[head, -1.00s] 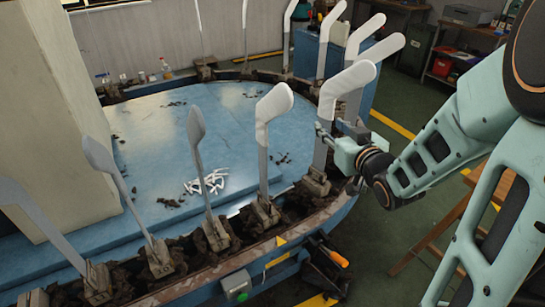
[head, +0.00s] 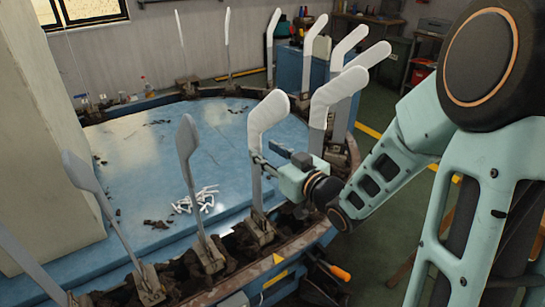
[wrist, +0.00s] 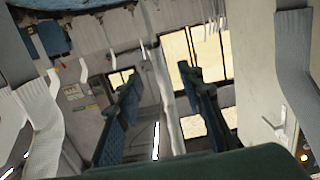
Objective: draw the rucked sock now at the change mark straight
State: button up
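The form by the yellow mark (head: 279,258) stands upright in a clamp on the blue round table. A white sock (head: 267,112) covers its bent top and upper leg; the grey leg (head: 257,195) below looks bare. Rucks are too small to make out in the head view. My gripper (head: 268,158) is at this form's leg, around the sock's lower end; contact cannot be told. In the wrist view, its two dark blue fingers (wrist: 160,85) stand apart, with a pale upright strip seen between them. The gripper is open.
More white-socked forms (head: 335,95) stand close to the right and behind my gripper. Grey bare forms (head: 187,140) stand to the left. White scraps (head: 197,200) lie on the blue table (head: 150,170). An orange-handled tool (head: 340,273) sticks out at the rim.

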aim_at(261, 149)
jog(key=shift+b+x, duration=0.3)
jog(key=shift+x, duration=2)
grip_shut()
jog(key=shift+s+f, duration=0.15)
jog(key=shift+f, duration=0.1)
jog(key=shift+c, duration=1.2)
grip_release()
jog(key=shift+o, duration=1.2)
jog(key=shift+r, duration=0.1)
